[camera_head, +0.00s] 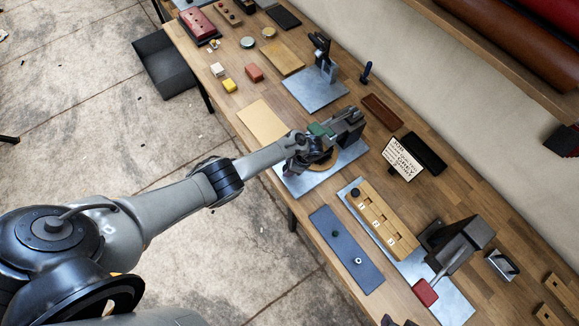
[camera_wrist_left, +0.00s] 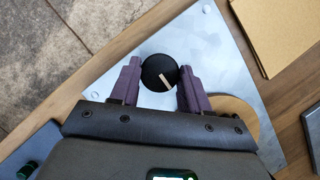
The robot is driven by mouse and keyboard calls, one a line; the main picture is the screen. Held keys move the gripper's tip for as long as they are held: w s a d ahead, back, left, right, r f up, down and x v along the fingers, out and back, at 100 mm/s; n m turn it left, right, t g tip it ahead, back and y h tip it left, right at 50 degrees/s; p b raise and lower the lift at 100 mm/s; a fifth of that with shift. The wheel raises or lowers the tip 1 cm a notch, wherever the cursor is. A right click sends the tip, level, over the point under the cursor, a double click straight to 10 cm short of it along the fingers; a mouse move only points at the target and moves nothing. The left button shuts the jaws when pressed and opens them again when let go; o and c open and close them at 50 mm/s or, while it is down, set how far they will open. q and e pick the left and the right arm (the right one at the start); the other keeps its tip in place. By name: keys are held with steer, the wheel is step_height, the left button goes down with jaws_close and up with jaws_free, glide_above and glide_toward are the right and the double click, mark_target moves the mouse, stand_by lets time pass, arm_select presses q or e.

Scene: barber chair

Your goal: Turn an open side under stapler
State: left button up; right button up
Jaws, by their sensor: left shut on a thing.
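My left gripper (camera_head: 303,160) is low over a metal plate (camera_head: 350,154), and its own wrist covers much of that spot. In the left wrist view its two purple fingers (camera_wrist_left: 159,88) are closed on opposite sides of a round black knob (camera_wrist_left: 159,70) with a pale bar mark. A round wooden disc (camera_head: 326,163) lies on the plate, beside the fingers; it also shows in the left wrist view (camera_wrist_left: 238,108), partly covered by the right-hand finger. I cannot tell which device is the stapler, and no open side can be made out. My right gripper is not in view.
A device with a black top (camera_head: 320,45) stands on another metal plate (camera_head: 313,92). A tan board (camera_head: 262,120) lies near the front edge. A numbered wooden block (camera_head: 376,216), a blue mat (camera_head: 345,248) and a red-handled lever press (camera_head: 455,245) are further right.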

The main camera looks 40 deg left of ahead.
arm_select(q)
steer(key=shift+r, duration=0.1)
stand_by(0.3)
steer(key=o, duration=1)
steer(key=shift+o, duration=0.2)
steer(key=p+v, duration=0.2)
steer(key=v, duration=0.8)
steer(key=shift+d+r, duration=0.2)
steer(key=shift+r, duration=0.1)
steer(key=shift+w, duration=0.1)
